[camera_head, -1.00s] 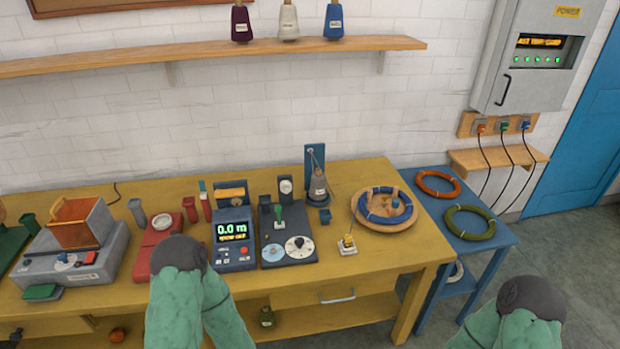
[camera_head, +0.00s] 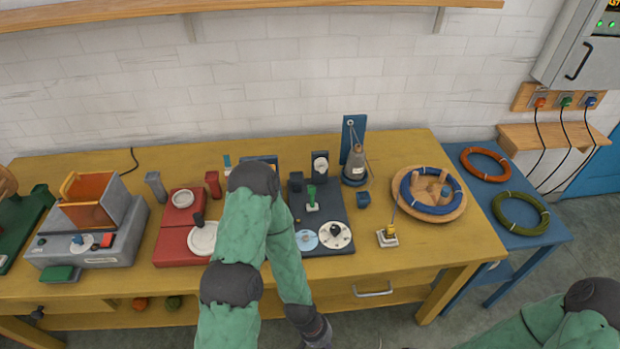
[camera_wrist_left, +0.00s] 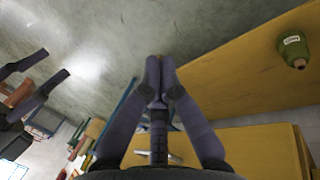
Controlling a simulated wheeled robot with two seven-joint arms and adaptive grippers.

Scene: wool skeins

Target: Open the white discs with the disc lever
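A dark base plate (camera_head: 343,222) on the yellow table carries an upright green lever (camera_head: 312,197), a white disc with a dark knob (camera_head: 335,235) and a pale blue disc (camera_head: 305,238). I cannot tell for certain which lever is the disc lever. My left gripper (camera_head: 317,331) hangs low in front of the table's front edge, apart from the plate. In the left wrist view its fingertips (camera_wrist_left: 159,62) are together with nothing visible between them. My right gripper, two dark separated fingers (camera_wrist_left: 40,76), shows at that view's left edge, open and empty.
A red device with a white disc (camera_head: 203,238) stands left of the plate, partly behind my left arm. A cone on a blue stand (camera_head: 355,165), a small yellow-topped block (camera_head: 388,236) and a wooden tray with a blue ring (camera_head: 458,207) stand right. A drawer handle (camera_head: 373,291) sits below.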

